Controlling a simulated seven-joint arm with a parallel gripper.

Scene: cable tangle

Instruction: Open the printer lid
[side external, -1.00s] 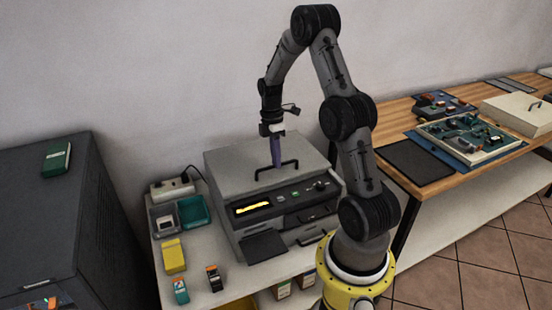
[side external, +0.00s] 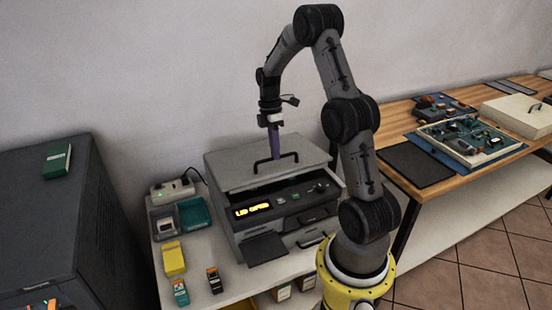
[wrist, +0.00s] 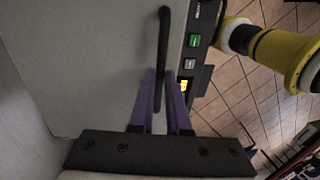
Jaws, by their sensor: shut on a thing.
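The printer (side external: 246,226) is a grey box on the white table. Its flat light-grey lid (side external: 232,170) is tilted up slightly at the front edge, with a dark gap below it. My gripper (side external: 275,155) points down at the lid's black bar handle (side external: 257,166). In the wrist view the purple fingers of my gripper (wrist: 160,74) are shut on the handle (wrist: 163,38), one on each side. The lid (wrist: 90,65) fills the left of that view. The display (side external: 253,210) shows yellow text that seems to read "LID OPEN".
A power strip (side external: 173,189), a teal tray (side external: 194,214) and a yellow box (side external: 174,259) stand left of the printer. A dark cabinet (side external: 60,220) is at far left. A wooden workbench (side external: 400,112) with electronics is at right. The space above the lid is clear.

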